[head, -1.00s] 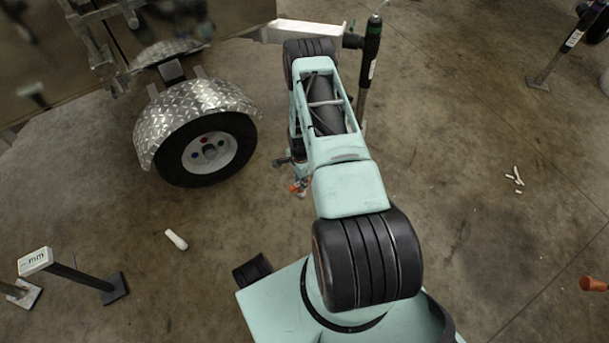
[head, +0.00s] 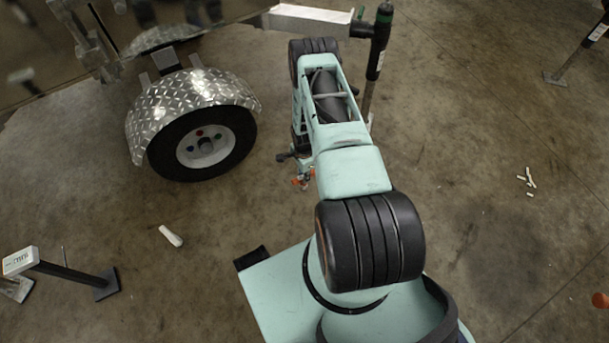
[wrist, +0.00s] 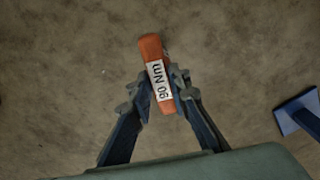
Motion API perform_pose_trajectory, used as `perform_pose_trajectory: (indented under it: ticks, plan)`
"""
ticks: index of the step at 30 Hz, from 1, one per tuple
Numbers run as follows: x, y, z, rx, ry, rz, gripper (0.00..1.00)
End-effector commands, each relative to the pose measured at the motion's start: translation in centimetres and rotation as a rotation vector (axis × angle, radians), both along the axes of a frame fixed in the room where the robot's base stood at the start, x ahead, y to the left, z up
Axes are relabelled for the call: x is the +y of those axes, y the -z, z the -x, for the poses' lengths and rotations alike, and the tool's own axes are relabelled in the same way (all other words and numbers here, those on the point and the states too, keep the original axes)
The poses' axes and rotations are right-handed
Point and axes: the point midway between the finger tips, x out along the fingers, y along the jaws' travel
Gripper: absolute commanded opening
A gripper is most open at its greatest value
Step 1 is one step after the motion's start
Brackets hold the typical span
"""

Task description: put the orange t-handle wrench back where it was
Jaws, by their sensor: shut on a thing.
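In the wrist view, my gripper (wrist: 161,88) is shut on the orange t-handle wrench (wrist: 151,45). The part that shows is an orange bar with a white label reading "90 Nm", lying between the two fingers. The rest of the wrench and most of the gripper are hidden there by the arm.
A trailer wheel (head: 203,143) under a diamond-plate fender (head: 190,97) stands left of my arm. A jack post (head: 377,50) stands close behind it. A low stand with a white labelled head (head: 20,261) is at lower left. White pieces (head: 170,236) lie on otherwise open floor.

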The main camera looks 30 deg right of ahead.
Motion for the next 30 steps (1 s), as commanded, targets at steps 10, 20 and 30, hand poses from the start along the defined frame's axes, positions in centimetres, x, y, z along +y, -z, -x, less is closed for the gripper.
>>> perform_pose_trajectory:
  ticks: [10, 20, 30]
  plan:
    - [0.38, 2.25, 0.78, 0.002, 0.001, 0.0, 0.0]
    - [0.4, 2.46, 0.85, 0.003, 0.0, -0.001, 0.34]
    - [0.39, 2.02, 0.84, 0.003, 0.001, -0.001, 0.34]
